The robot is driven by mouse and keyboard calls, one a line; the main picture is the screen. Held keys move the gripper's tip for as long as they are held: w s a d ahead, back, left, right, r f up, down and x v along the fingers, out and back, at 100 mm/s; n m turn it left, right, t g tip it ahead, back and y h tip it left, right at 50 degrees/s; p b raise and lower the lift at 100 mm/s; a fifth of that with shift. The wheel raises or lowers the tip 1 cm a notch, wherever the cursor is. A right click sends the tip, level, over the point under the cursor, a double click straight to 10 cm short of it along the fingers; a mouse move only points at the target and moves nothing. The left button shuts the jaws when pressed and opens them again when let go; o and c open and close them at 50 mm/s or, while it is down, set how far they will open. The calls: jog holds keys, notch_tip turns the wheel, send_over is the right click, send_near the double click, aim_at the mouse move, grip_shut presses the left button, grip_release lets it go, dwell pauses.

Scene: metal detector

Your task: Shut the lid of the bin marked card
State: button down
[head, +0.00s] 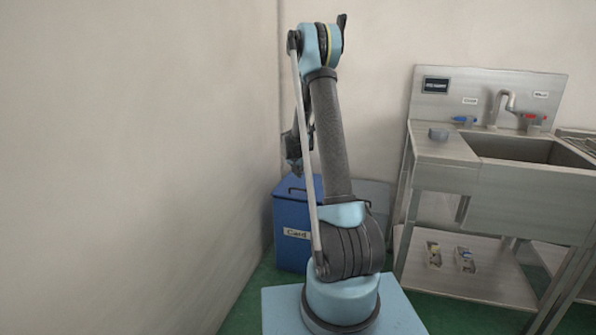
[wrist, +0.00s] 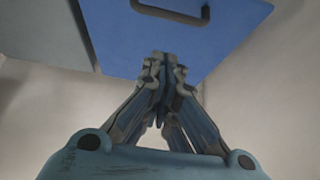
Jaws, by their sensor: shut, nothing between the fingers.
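The blue bin (head: 291,243) with a "Card" label stands on the floor in the corner, partly hidden behind my arm. Its blue lid (head: 288,187) looks down on the bin's top, with no clear gap; my arm hides part of it. In the wrist view, a flat blue panel (wrist: 235,45), which looks like the lid, carries a dark handle (wrist: 170,12). My gripper (head: 296,174) points down above the lid. In the wrist view my gripper (wrist: 160,57) is shut and empty, its tips over the blue panel near its edge. I cannot tell whether they touch.
A grey bin (head: 375,193) stands right beside the blue one, mostly behind my arm. A steel sink unit (head: 530,190) stands to the right, with small items on its lower shelf (head: 490,285). A plain wall (head: 130,170) closes the left side.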

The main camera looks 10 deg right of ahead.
jog(key=f, duration=0.4)
jog(key=shift+w+d+f, duration=0.1)
jog(key=shift+w+f, duration=0.05)
jog(key=shift+w, duration=0.15)
jog(key=shift+s+f, duration=0.15)
jog(key=shift+f, duration=0.6)
jog(key=shift+f, duration=0.1)
jog(key=shift+s+f, duration=0.15)
jog(key=shift+f, duration=0.5)
jog(key=shift+s+a+f, duration=0.25)
jog(key=shift+a+f, duration=0.05)
jog(key=shift+f, duration=0.15)
